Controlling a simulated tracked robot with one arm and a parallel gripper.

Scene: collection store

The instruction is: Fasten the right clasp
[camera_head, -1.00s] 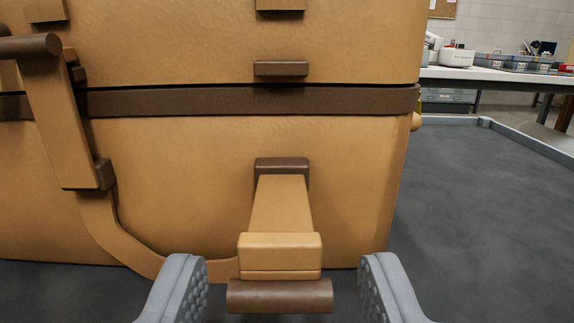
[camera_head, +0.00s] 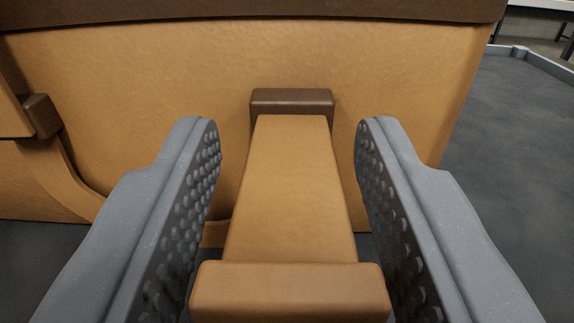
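The right clasp (camera_head: 290,195) is a tan flap hinged at a dark brown block (camera_head: 291,100) on the lower front of the tan case (camera_head: 400,75). It hangs open and sticks out from the case towards me, with a thicker tan end piece (camera_head: 290,290) at the bottom of the picture. My gripper (camera_head: 287,140) is open, with one grey studded finger on each side of the clasp. Gaps show between the fingers and the flap. The upper catch on the lid is out of view.
A dark brown band (camera_head: 250,12) runs along the case's top in view. At the left are part of another clasp (camera_head: 15,117), its brown hinge block (camera_head: 40,115) and a tan strap (camera_head: 70,175). The dark grey table surface (camera_head: 510,140) is clear at the right.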

